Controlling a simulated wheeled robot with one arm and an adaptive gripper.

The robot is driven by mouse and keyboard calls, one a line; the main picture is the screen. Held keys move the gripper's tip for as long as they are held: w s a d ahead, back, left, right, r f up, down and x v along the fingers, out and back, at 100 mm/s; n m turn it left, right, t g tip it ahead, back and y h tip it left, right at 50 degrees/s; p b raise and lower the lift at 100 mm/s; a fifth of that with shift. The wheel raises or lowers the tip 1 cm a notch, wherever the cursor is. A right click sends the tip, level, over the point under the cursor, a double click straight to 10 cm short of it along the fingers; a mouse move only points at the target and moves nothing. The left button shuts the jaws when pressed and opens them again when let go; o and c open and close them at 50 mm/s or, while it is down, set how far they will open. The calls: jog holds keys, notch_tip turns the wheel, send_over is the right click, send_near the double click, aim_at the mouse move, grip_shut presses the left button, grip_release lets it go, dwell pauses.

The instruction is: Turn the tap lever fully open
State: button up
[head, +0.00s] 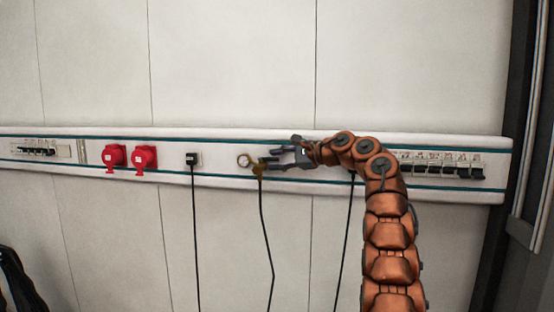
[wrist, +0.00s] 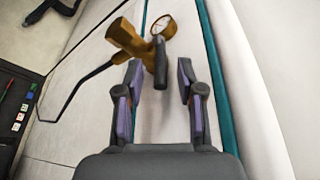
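The brass tap (wrist: 130,40) shows at the top of the wrist view, with a round dial gauge (wrist: 165,27) on it. Its dark lever (wrist: 161,72) points down toward my gripper (wrist: 159,72). My gripper is open, with one finger on each side of the lever's end and a visible gap to both. In the head view the tap (head: 258,171) is on the wall rail, just left of my gripper (head: 274,157), and its gauge (head: 243,160) is at its left. The lever is hard to tell from the fingers there.
A white wall rail (head: 225,174) runs across the wall. It carries two red sockets (head: 145,158), a black plug (head: 192,159) with a hanging cable, and a row of switches (head: 445,168) at the right. A dark hose (head: 264,235) hangs below the tap.

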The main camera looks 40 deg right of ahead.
jog(key=shift+w, duration=0.1)
grip_shut()
dwell(0.3)
jog(key=shift+a+f+m+h+b, duration=0.2)
jog(key=shift+m+h+b, duration=0.25)
jog(key=shift+b, duration=0.95)
jog(key=shift+s+f+t+h+b, duration=0.2)
jog(key=shift+t+h+b, duration=0.1)
jog(key=shift+b, duration=0.2)
jog(key=b, duration=0.1)
jog(key=m+h+b, duration=0.1)
jog(key=b, duration=0.1)
jog(key=a+m+h+b, duration=0.1)
jog(key=shift+s+r+t+h+b, duration=0.15)
jog(key=shift+s+t+h+b, duration=0.1)
jog(key=shift+t+b, duration=0.15)
jog(key=shift+s+a+r+m+h+b, duration=0.15)
jog(key=shift+a+m+h+b, duration=0.15)
jog(key=shift+m+h+b, duration=0.55)
jog(key=shift+s+a+r+m+h+b, duration=0.1)
jog(key=shift+a+m+h+b, duration=0.15)
jog(key=shift+m+h+b, duration=0.55)
jog(key=shift+a+m+h+p, duration=0.3)
jog(key=shift+m+h, duration=0.2)
jog(key=shift+h, duration=0.65)
